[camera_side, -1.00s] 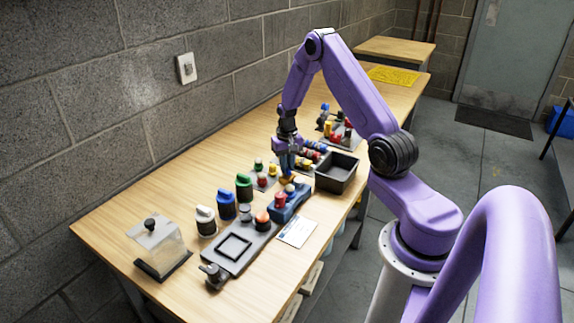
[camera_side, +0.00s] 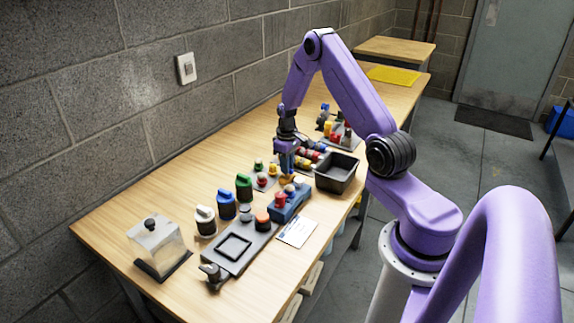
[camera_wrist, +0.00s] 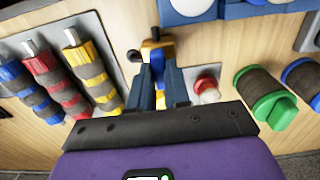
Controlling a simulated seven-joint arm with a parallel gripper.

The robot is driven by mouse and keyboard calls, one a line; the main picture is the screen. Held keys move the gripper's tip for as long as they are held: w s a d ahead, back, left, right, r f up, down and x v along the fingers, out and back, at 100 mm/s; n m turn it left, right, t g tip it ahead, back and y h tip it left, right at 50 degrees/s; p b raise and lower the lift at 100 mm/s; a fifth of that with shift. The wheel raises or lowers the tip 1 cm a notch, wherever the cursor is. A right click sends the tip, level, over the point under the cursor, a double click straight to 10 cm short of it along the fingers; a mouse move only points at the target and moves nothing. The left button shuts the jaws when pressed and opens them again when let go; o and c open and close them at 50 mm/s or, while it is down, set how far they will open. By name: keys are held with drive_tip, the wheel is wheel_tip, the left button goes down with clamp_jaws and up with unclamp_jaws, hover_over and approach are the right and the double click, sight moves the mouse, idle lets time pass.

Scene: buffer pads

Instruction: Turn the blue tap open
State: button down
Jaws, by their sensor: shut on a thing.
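The blue tap (camera_wrist: 155,46) has a yellow-orange body with blue at its top. It stands up between my fingers, which hide much of it. In the side view only its orange lower part (camera_side: 287,179) shows, under my fingers. My gripper (camera_side: 287,172) points down and is shut on the tap. In the wrist view my gripper (camera_wrist: 164,75) has its two blue-grey fingers close on either side of the tap. How far the handle is turned cannot be made out.
A black open bin (camera_side: 337,172) stands just right of my gripper. A blue box (camera_side: 289,206) with a red button is in front. Green (camera_side: 244,187), blue (camera_side: 227,205) and white knobs stand nearby. Striped cylinders (camera_wrist: 92,80) lie left in the wrist view.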

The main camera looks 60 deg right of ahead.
idle(0.4)
drive_tip(key=c, duration=1.1)
unclamp_jaws()
drive_tip(key=shift+r, duration=0.1)
wheel_tip(320, 180, up, 17)
drive_tip(key=shift+r, duration=0.15)
